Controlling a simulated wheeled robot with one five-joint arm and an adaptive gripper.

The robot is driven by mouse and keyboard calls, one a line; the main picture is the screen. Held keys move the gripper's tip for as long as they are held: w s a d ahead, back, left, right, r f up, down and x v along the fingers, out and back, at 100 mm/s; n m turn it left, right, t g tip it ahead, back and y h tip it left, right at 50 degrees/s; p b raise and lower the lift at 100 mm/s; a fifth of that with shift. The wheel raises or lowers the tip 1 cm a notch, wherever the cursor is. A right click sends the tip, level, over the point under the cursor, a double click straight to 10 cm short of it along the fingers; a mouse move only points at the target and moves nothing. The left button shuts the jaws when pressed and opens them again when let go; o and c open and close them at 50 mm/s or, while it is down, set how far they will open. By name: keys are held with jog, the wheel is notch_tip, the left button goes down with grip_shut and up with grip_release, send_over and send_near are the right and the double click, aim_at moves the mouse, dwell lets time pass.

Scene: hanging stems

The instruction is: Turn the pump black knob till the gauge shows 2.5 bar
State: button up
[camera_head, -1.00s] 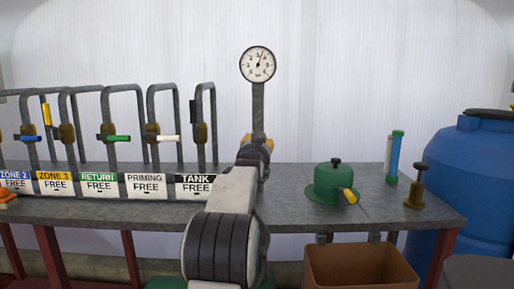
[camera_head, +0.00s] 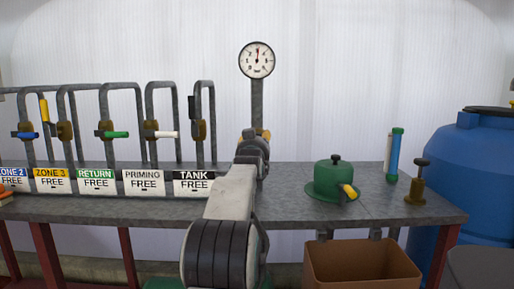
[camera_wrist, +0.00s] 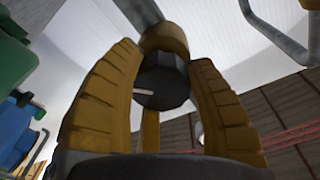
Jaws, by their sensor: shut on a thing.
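The round white gauge (camera_head: 257,60) stands on a grey post above the bench. Its needle points about straight up, near the top of the scale; the exact reading is too small to tell. In the wrist view the black knob (camera_wrist: 163,78) sits between the two yellow fingers of my gripper (camera_wrist: 170,62), which is shut on it. A white mark on the knob points left. A brass-coloured fitting (camera_wrist: 164,38) is behind the knob. In the head view my arm hides the knob and most of my gripper.
Labelled pipes with valve handles stand to the left, the TANK sign (camera_head: 194,183) closest. A green pump-like body (camera_head: 330,181) with a yellow handle is to the right, with a brass valve (camera_head: 416,185) beyond. A brown bin (camera_head: 362,264) is below the bench (camera_head: 290,208).

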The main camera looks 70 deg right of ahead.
jog(key=shift+w+d+f+n+b, duration=0.1)
jog(key=shift+f+n+b, duration=0.15)
jog(key=shift+n, duration=0.5)
jog(key=shift+w+f+n+b, duration=0.1)
jog(key=shift+f+n+b, duration=0.1)
jog(key=shift+n, duration=0.55)
jog(key=o, duration=1.2)
jog(key=shift+r, duration=0.1)
jog(key=shift+r, duration=0.15)
jog(key=v, duration=1.2)
jog(key=shift+f, duration=0.2)
